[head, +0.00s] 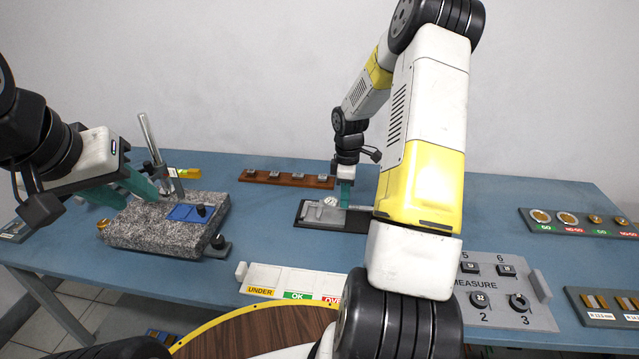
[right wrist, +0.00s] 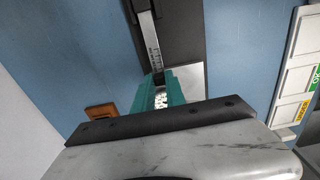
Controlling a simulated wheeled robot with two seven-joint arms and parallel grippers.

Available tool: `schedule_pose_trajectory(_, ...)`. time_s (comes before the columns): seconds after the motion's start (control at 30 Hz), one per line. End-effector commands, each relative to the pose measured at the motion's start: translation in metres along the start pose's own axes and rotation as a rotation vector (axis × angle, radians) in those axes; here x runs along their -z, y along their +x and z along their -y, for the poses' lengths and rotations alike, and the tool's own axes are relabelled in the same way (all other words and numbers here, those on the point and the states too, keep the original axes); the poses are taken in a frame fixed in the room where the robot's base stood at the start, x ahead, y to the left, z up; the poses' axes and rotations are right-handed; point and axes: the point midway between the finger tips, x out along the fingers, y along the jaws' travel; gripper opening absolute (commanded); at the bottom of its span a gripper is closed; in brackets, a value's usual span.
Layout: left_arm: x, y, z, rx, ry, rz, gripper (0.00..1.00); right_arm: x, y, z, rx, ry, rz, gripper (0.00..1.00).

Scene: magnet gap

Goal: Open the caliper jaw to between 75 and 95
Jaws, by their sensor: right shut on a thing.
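The jaw opening and the reading cannot be made out; my right arm covers the mat's right end. My left gripper (head: 128,192) is open and empty, beside the granite block.
A granite block (head: 150,235) with a metal stand and blue pad is at left. A wooden rack (head: 286,179) lies behind the caliper. In front are an UNDER/OK sorting tray (head: 290,280) and a grey MEASURE board (head: 510,315). Gauge trays (head: 580,224) stand at right.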

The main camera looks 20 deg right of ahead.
Motion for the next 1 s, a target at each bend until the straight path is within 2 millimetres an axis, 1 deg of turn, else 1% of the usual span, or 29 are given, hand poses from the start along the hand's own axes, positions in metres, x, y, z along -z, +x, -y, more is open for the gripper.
schedule_pose_trajectory(0.03,0.000,0.000,0.000,0.000,0.000,0.000,0.36,-0.015,0.000,0.000,0.000,0.009,0.002,0.00)
schedule_pose_trajectory(0.1,0.000,0.000,0.000,0.000,0.000,0.000,0.36,-0.030,0.000,0.000,0.000,0.008,0.001,0.00)
schedule_pose_trajectory(0.2,0.000,0.000,0.000,0.000,0.000,0.000,0.36,-0.046,0.000,0.000,0.000,0.006,0.001,0.00)
schedule_pose_trajectory(0.33,0.000,0.000,0.000,0.000,0.000,0.000,0.36,-0.053,0.000,0.000,0.000,0.002,0.001,0.00)
schedule_pose_trajectory(0.57,0.000,0.000,0.000,0.000,0.000,0.000,0.36,-0.053,0.000,0.000,0.000,0.001,0.001,0.00)
schedule_pose_trajectory(0.6,0.000,0.000,0.000,0.000,0.000,0.000,0.36,-0.053,0.000,0.000,0.000,0.001,0.001,0.18)
schedule_pose_trajectory(0.67,0.000,0.000,0.000,0.000,0.000,0.000,0.36,-0.053,0.000,0.000,0.000,0.001,0.001,0.29)
schedule_pose_trajectory(0.7,0.000,0.000,0.000,0.000,0.000,0.000,0.36,-0.053,0.000,0.000,0.000,0.001,0.001,0.37)
schedule_pose_trajectory(1.0,0.000,0.000,0.000,0.000,0.000,0.000,0.36,-0.053,-0.001,0.000,-0.001,0.001,0.000,0.38)
